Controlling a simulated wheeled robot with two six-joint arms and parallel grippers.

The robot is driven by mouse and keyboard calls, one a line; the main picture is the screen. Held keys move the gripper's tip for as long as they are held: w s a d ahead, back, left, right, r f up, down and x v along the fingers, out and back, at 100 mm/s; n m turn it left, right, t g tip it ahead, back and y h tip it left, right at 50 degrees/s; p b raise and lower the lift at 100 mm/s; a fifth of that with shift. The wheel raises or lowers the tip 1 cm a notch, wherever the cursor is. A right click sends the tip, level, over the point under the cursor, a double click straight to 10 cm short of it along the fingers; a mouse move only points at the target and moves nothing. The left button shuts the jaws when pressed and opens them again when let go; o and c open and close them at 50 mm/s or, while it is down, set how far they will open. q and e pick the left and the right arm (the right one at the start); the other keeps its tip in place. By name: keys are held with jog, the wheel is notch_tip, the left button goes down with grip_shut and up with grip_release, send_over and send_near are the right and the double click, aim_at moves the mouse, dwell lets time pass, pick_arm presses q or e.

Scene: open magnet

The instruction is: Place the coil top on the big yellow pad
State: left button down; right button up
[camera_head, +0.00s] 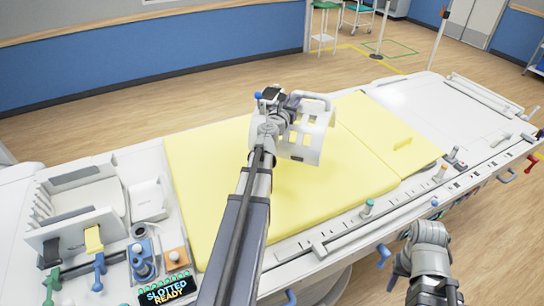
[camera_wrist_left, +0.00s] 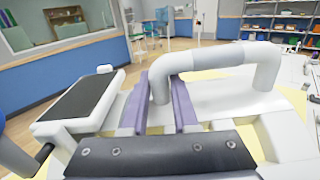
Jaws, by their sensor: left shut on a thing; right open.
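The coil top (camera_head: 314,134) is a white, curved, slotted shell with a tube handle on top. It is over the big yellow pad (camera_head: 215,180), near the pad's back middle; I cannot tell whether it touches the pad. My left gripper (camera_head: 291,104) reaches across the pad and is shut on the coil top. In the left wrist view, the purple fingers (camera_wrist_left: 160,105) close around the coil top's white handle (camera_wrist_left: 218,55). The coil's far underside is hidden. My right gripper (camera_head: 424,234) is open and empty, beyond the table's front edge at the lower right.
A white slotted holder (camera_head: 75,215) stands at the table's left end, with coloured knobs and a "SLOTTED READY" display (camera_head: 167,290) in front. A smaller yellow pad section (camera_head: 385,130) adjoins on the right. Rails and coloured knobs line the table's front edge.

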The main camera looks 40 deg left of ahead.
pick_arm(q)
jog(key=s+a+f+y+b, duration=0.1)
jog(key=s+a, duration=0.2)
jog(key=a, duration=0.4)
jog(key=s+a+f+b, duration=0.1)
jog(key=s+a+f, duration=0.15)
jog(key=a, duration=0.45)
jog(key=f+b, duration=0.1)
jog(key=b, duration=0.1)
jog(key=f+b, duration=0.4)
jog(key=shift+s+d+f, duration=0.15)
jog(key=shift+d, duration=0.1)
jog(key=shift+f, duration=0.1)
notch_tip(320, 180, down, 4)
jog(key=b, duration=0.4)
jog(key=shift+r, duration=0.2)
jog(key=shift+f, duration=0.1)
jog(key=c, duration=0.7)
grip_release()
